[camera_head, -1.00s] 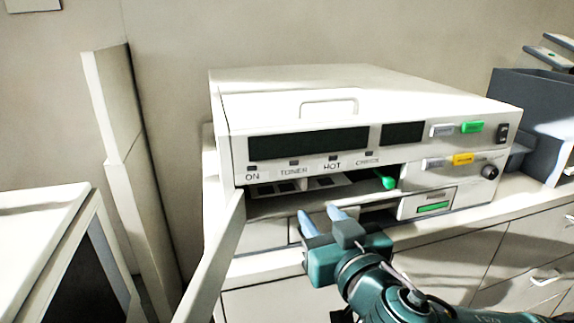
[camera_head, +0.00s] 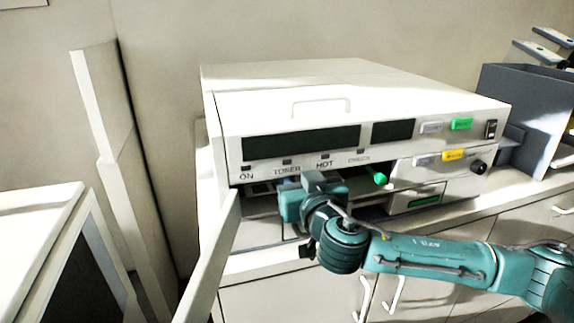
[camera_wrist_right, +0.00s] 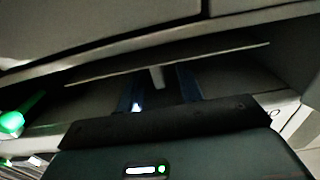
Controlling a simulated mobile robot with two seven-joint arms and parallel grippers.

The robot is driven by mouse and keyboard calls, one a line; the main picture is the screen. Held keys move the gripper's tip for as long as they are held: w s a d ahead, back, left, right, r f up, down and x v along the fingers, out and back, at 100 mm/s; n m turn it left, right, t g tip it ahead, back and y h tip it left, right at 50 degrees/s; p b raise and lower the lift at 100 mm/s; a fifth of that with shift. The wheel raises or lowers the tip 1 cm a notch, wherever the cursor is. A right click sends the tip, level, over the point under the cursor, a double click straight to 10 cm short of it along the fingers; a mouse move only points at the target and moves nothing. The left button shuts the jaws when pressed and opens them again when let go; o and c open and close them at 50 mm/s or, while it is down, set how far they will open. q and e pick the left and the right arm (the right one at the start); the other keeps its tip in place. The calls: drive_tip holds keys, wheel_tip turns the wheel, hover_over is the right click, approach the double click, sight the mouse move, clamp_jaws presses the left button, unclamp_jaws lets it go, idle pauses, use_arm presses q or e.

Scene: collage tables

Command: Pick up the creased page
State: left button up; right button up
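My right gripper (camera_head: 308,190) reaches into the open front bay of the white copier (camera_head: 350,100). Its fingers are hidden in the head view. In the right wrist view, the two blue fingers of the gripper (camera_wrist_right: 160,88) are apart, under a thin flat grey sheet-like edge (camera_wrist_right: 215,58) that spans the dark bay. A short pale piece (camera_wrist_right: 157,77) hangs down from it between the fingers, with gaps to both. I cannot tell whether either is the creased page; no creases show. My left gripper is not in view.
The bay's open door (camera_head: 212,265) stands to the left of my gripper. A green knob (camera_head: 376,174) sticks out just right of it; it also shows in the wrist view (camera_wrist_right: 14,122). The bay's roof is close above. A dark grey tray unit (camera_head: 520,110) stands at right.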

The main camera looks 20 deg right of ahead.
drive_tip(key=shift+w, duration=0.95)
clamp_jaws()
